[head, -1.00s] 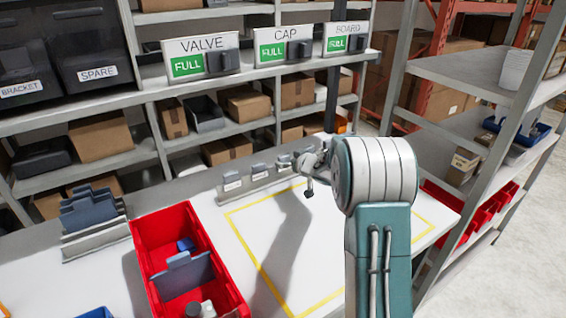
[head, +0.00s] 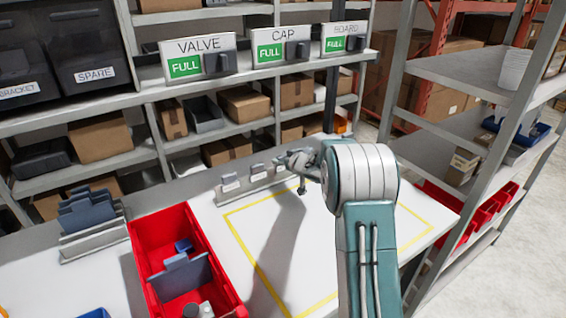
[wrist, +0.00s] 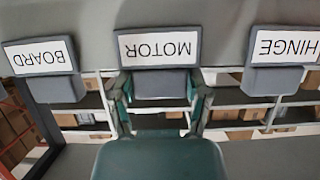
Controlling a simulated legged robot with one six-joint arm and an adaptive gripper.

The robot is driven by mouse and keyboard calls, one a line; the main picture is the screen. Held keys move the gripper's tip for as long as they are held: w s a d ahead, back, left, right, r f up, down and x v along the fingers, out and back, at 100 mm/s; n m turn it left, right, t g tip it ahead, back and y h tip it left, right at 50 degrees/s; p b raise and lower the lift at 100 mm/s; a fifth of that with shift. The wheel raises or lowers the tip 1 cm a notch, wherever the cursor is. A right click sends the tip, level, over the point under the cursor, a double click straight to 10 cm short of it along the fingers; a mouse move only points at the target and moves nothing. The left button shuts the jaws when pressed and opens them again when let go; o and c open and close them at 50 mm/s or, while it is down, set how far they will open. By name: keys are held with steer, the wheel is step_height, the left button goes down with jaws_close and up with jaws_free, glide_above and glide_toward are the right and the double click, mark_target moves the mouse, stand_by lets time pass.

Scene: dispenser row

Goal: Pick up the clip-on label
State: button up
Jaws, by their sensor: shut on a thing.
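Clip-on labels stand in a row on a grey rail at the back of the white table in the head view. In the wrist view they appear upside down: the BOARD label (wrist: 40,56), the MOTOR label (wrist: 158,47) and the HINGE label (wrist: 284,44). My gripper (wrist: 160,98) has its two teal fingers on either side of the MOTOR label's grey tab and is shut on it. The label is still in line with its neighbours. In the head view my gripper (head: 297,160) is at the right part of the row, partly hidden by my arm.
Dispensers marked VALVE (head: 200,57), CAP (head: 283,46) and BOARD (head: 345,38) sit on the shelf above. The yellow-outlined area is clear.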

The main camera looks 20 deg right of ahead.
mark_target(283, 156)
steer(key=shift+f, duration=0.1)
steer(key=shift+r, duration=0.5)
step_height(283, 156, up, 3)
steer(key=shift+f, duration=0.2)
steer(key=s+d+r, duration=0.7)
steer(key=s+r, duration=0.2)
steer(key=s, duration=0.3)
steer(key=shift+r, duration=0.2)
